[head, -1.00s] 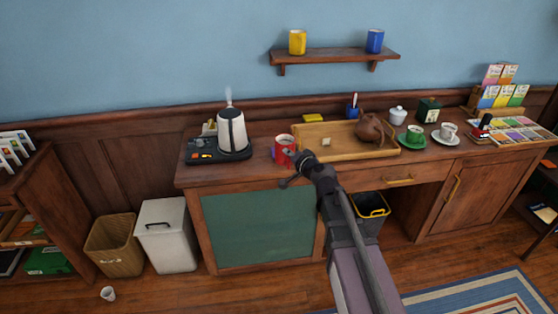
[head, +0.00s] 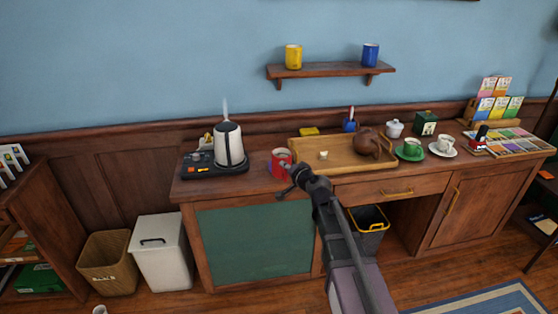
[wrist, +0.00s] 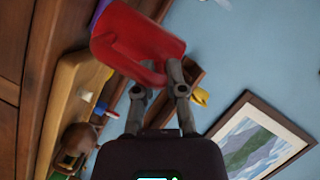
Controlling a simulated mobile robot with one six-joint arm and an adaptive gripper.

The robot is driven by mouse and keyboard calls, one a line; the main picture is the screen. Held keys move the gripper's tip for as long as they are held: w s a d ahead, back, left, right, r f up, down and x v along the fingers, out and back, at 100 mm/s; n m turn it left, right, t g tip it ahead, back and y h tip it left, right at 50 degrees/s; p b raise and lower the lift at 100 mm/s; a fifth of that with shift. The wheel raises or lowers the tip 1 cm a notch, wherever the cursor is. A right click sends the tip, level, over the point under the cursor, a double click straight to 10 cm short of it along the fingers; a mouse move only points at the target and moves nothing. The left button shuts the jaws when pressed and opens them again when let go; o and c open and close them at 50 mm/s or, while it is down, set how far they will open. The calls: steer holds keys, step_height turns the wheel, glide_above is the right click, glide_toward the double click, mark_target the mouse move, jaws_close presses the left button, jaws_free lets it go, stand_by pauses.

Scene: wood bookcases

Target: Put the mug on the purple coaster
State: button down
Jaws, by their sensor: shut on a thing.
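The red mug (head: 281,163) is upright at the front edge of the wooden counter, just right of the kettle base. In the wrist view, the mug (wrist: 130,40) fills the upper middle, turned sideways by the camera. My gripper (head: 296,180) is at the mug's near right side; the wrist view shows its fingers (wrist: 160,88) closed at the handle. A purple patch, likely the purple coaster (wrist: 98,13), shows at the mug's base in the wrist view. The mug mostly hides it, and I cannot tell whether they touch.
A white kettle (head: 229,145) steams at left. A wooden tray (head: 310,155) with a brown teapot (head: 370,143) lies close to the mug's right. Green (head: 411,148) and white (head: 444,146) cups stand farther right. A shelf (head: 330,71) holds yellow and blue mugs.

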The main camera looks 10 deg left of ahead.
mark_target(280, 150)
steer(key=w+a, duration=0.1)
steer(key=w, duration=0.3)
steer(key=w+a, duration=0.1)
steer(key=w, duration=0.3)
steer(key=w+a+f+b, duration=0.1)
steer(key=w, duration=0.3)
steer(key=shift+w+f, duration=0.1)
steer(key=shift+w, duration=0.2)
steer(key=shift+f+b, duration=1.75)
steer(key=shift+b, duration=0.05)
steer(key=shift+f, duration=0.15)
steer(key=c, duration=0.7)
jaws_free()
